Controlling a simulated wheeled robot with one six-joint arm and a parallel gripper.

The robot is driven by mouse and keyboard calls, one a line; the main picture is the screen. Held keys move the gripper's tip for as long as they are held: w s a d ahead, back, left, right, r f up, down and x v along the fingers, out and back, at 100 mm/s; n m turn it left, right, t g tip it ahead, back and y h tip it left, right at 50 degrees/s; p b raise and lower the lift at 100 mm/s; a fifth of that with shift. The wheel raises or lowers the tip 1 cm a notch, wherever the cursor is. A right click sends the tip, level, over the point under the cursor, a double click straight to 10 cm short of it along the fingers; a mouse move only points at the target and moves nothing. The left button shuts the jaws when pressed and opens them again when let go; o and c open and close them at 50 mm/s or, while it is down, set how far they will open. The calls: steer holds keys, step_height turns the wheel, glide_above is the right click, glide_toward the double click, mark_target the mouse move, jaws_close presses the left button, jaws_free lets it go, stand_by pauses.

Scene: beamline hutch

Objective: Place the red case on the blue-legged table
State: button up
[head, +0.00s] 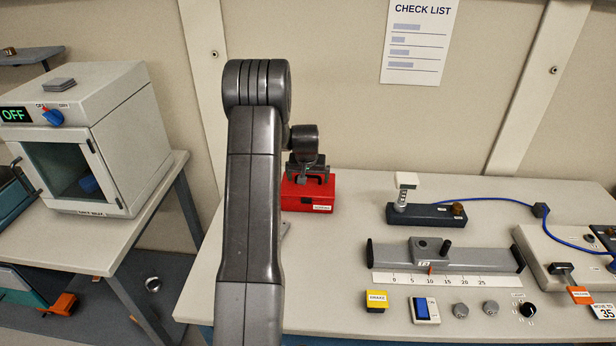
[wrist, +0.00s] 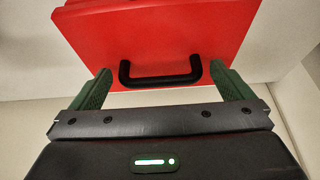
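The red case (head: 322,196) stands on the right table (head: 345,235), behind my arm, which hides its left part. In the wrist view the red case (wrist: 165,35) fills the top, with its black handle (wrist: 160,80) facing me. My gripper (wrist: 162,72) is open, with one green finger on each side of the handle and a gap to each. In the head view my gripper (head: 308,174) is at the case. The left table (head: 90,238) has grey-blue legs; a blue strip shows under the right table's front edge.
A white oven (head: 140,145) marked OFF stands on the left table, with bare top in front. On the right table are a dark block with a lever (head: 425,214), a slide with a scale (head: 440,256), a yellow button (head: 376,301) and several knobs. A blue cable (head: 500,200) runs right.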

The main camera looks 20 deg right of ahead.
steer(key=b+v, duration=0.2)
steer(key=v, duration=1)
